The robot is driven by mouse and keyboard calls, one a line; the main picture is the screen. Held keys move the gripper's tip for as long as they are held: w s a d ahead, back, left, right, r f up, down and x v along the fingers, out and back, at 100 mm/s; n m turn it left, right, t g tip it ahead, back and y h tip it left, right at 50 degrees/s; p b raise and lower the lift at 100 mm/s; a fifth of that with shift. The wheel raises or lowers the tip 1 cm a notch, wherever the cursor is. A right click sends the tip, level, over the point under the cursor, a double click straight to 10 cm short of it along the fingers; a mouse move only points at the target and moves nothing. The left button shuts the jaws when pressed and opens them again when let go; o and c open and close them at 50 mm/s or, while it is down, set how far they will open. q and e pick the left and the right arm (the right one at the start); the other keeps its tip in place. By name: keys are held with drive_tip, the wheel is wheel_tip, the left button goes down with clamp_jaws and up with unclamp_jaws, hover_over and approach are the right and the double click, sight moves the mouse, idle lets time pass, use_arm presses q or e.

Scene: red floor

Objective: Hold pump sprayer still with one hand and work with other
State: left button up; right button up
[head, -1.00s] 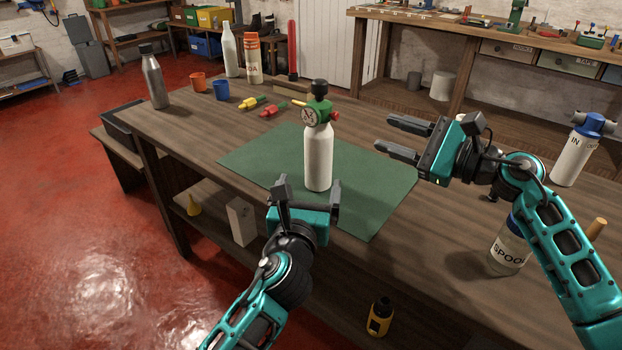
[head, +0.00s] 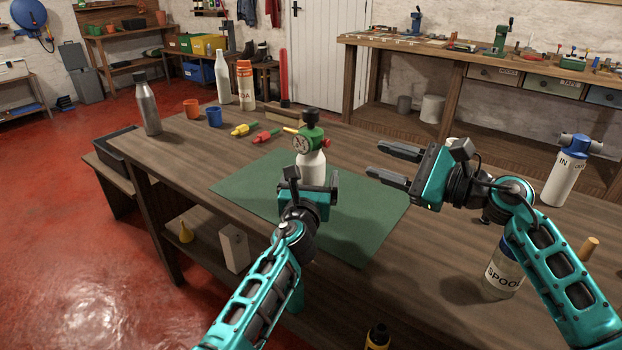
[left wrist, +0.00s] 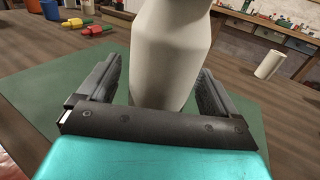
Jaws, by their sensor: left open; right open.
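The pump sprayer (head: 312,164) stands upright on the green mat (head: 248,188). It has a white bottle body, a green head with a gauge, a black knob on top, a yellow nozzle and a red knob. My left gripper (head: 312,180) is open in front of the bottle and hides its lower part. In the left wrist view the white bottle (left wrist: 170,50) stands between the two open fingers, with a gap visible at the right finger. My right gripper (head: 390,163) is open and empty, to the right of the sprayer, its fingers pointing left.
Yellow (head: 243,129) and red (head: 265,136) fittings lie behind the mat. Blue (head: 214,117) and orange cups, a grey bottle (head: 149,106) and a white bottle (head: 223,78) stand at the far left. A labelled jar (head: 503,275) and a blue-topped bottle (head: 564,178) stand at the right.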

use_arm(q)
drive_tip(key=shift+w, duration=0.15)
drive_tip(key=c, duration=1.3)
drive_tip(key=shift+c, duration=0.2)
use_arm(e)
clamp_jaws()
idle(1.0)
